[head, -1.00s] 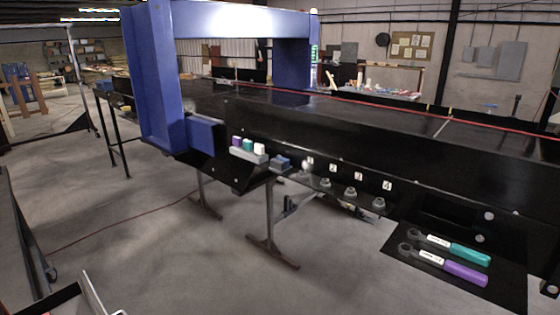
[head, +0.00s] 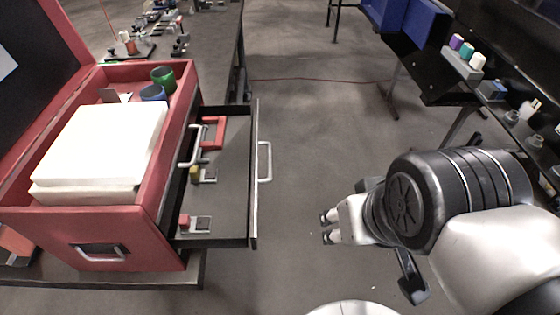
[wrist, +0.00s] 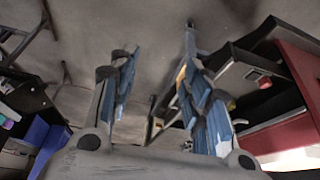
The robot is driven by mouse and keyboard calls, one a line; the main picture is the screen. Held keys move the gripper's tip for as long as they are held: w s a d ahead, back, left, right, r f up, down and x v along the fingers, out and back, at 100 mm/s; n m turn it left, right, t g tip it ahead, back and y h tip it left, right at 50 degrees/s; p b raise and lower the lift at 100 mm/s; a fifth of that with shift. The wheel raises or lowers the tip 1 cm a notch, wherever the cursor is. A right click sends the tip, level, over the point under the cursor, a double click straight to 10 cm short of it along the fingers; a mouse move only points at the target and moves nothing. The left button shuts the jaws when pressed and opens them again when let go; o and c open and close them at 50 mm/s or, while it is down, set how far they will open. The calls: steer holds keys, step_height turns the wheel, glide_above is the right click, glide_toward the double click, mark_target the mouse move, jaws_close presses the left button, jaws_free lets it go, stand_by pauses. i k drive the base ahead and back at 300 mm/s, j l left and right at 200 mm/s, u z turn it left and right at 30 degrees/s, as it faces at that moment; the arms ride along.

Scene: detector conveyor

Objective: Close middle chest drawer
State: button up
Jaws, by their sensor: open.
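A red chest (head: 165,200) stands on the left in the head view. One drawer (head: 235,190), below a shut upper drawer with its own handle (head: 190,146), is pulled out to the right. The open drawer has a pale bar handle (head: 265,161) on its front. Inside lie a red frame-shaped item (head: 214,132) and small red and yellow-marked pieces. My gripper (head: 328,226) is to the right of the drawer front, apart from it, open and empty. In the wrist view its fingers (wrist: 160,95) are spread, with the open drawer and red chest (wrist: 295,75) to the right.
The chest's top holds a white block (head: 105,140) and green and blue cups (head: 163,79). It stands on a dark bench. The conveyor with small coloured containers (head: 467,50) is at the right. Grey floor between is clear, with a red cable across it.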

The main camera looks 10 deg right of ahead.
mark_target(229, 201)
steer(key=i+l+u, duration=0.25)
steer(key=u, duration=0.2)
steer(key=i+l+u, duration=0.2)
steer(key=u, duration=0.2)
steer(key=i+l+z, duration=0.1)
steer(key=l, duration=0.2)
steer(key=i+l+z, duration=0.15)
steer(key=i+l, duration=0.05)
steer(key=l, duration=0.1)
